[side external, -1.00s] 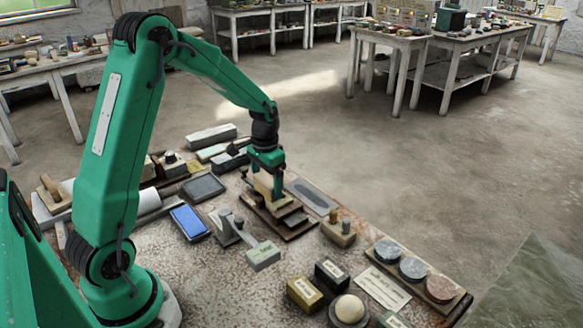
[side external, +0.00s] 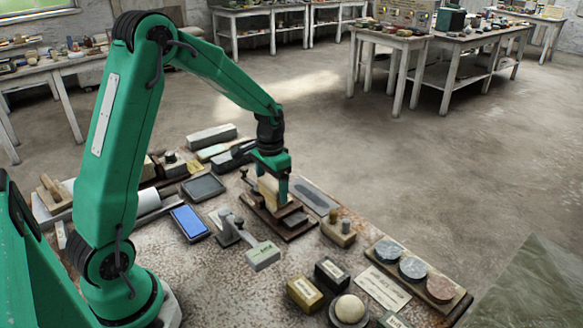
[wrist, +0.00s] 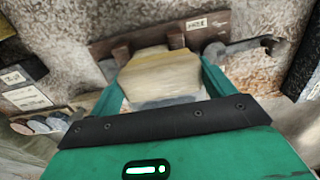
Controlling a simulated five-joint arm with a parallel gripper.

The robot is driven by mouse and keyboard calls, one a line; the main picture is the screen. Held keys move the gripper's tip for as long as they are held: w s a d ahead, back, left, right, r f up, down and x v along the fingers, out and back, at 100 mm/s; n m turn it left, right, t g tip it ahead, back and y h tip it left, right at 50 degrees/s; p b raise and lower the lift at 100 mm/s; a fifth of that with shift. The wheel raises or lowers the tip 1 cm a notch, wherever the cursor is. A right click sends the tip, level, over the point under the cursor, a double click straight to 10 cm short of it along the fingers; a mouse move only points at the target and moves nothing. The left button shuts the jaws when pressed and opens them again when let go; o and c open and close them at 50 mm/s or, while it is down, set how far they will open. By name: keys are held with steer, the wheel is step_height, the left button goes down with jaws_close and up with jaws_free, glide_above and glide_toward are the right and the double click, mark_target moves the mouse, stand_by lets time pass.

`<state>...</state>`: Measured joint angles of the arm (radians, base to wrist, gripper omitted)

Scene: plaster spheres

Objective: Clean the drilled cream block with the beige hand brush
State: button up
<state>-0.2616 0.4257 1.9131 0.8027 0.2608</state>
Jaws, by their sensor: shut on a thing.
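My gripper (side external: 270,191) is shut on a beige block-like thing that I take for the beige hand brush (side external: 266,186). It is held low over a dark brown stepped wooden stand (side external: 298,220). In the wrist view the brush (wrist: 160,75) fills the space between my green fingers, its pale yellowish top showing. Its underside is hidden, so I cannot tell whether it touches what is below. The drilled cream block cannot be made out clearly; the brush and fingers cover that spot.
Near the stand are a grey metal holder (side external: 227,230), a grey labelled block (side external: 263,256), a wooden block with pegs (side external: 338,232) and a long grey slab (side external: 312,196). A blue pad (side external: 190,222) lies left. A board with three discs (side external: 460,299) is at right.

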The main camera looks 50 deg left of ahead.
steer(key=shift+d, duration=0.1)
steer(key=shift+d, duration=1.05)
steer(key=shift+a, duration=0.15)
steer(key=shift+a, duration=1)
steer(key=shift+a, duration=0.1)
steer(key=shift+a, duration=1)
steer(key=shift+d, duration=0.15)
steer(key=shift+d, duration=0.95)
